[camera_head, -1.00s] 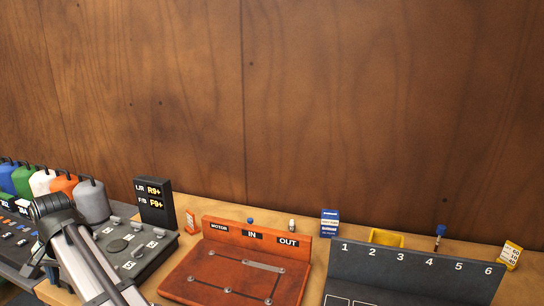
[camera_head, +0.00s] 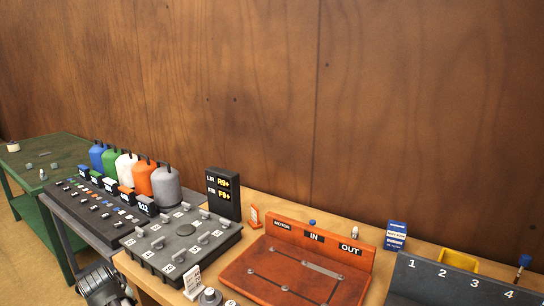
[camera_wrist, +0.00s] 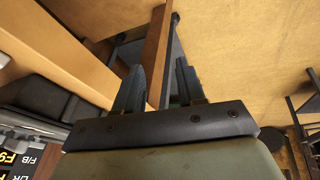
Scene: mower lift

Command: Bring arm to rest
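My gripper (camera_wrist: 158,82) shows in the wrist view with its two dark fingers apart. I see nothing held between them; a wooden leg or beam (camera_wrist: 153,55) shows behind the gap. In the head view a dark part of my arm (camera_head: 103,285) is at the lower left, low in front of the bench edge. My fingertips do not show clearly in the head view.
The bench bears a grey numbered panel (camera_head: 180,239), a display (camera_head: 223,194), an orange-red MOTOR/IN/OUT board (camera_head: 290,270) and a dark numbered rack (camera_head: 440,284). Several coloured jugs (camera_head: 166,187) stand left. A green table (camera_head: 45,150) is at far left. Tan floor (camera_wrist: 250,50) shows in the wrist view.

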